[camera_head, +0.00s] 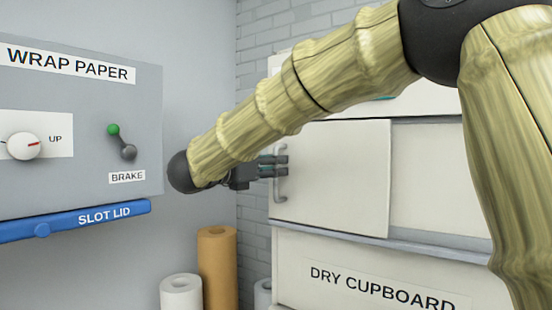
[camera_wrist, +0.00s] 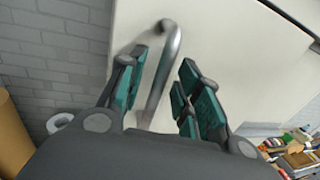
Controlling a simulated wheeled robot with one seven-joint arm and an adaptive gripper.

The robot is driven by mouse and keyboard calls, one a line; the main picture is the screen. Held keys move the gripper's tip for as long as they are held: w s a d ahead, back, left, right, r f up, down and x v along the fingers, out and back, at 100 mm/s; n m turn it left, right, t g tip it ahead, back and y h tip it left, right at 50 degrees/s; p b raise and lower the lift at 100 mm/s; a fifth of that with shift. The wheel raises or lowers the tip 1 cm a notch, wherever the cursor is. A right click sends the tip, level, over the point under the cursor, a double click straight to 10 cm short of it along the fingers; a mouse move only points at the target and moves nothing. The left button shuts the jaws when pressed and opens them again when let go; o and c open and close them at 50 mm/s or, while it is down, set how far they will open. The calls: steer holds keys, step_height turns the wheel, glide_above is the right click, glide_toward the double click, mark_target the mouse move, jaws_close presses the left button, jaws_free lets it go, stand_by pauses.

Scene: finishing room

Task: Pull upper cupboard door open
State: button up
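The upper cupboard door (camera_head: 345,180) is a plain cream panel above the lettered "DRY CUPBOARD" front. It also fills much of the wrist view (camera_wrist: 225,50). A grey bar handle (camera_head: 281,178) stands upright near its left edge; in the wrist view the handle (camera_wrist: 163,72) runs between my fingers. My gripper (camera_head: 280,167) is at the handle, with its teal-padded fingers spread on either side of it (camera_wrist: 162,82). Gaps show between the pads and the bar, so it is open. I cannot tell from the head view whether the door stands ajar.
A grey wall panel (camera_head: 85,90) with a knob, brake lever and blue slot lid (camera_head: 75,220) is at the left. A brown roll (camera_head: 217,265) and a white roll (camera_head: 181,292) stand below. Small cluttered items (camera_wrist: 296,150) show at the wrist view's lower right.

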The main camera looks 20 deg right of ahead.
steer(key=shift+w+d, duration=0.2)
steer(key=shift+d, duration=0.3)
steer(key=shift+c, duration=0.4)
jaws_close()
steer(key=shift+d+f, duration=0.1)
steer(key=shift+f, duration=0.05)
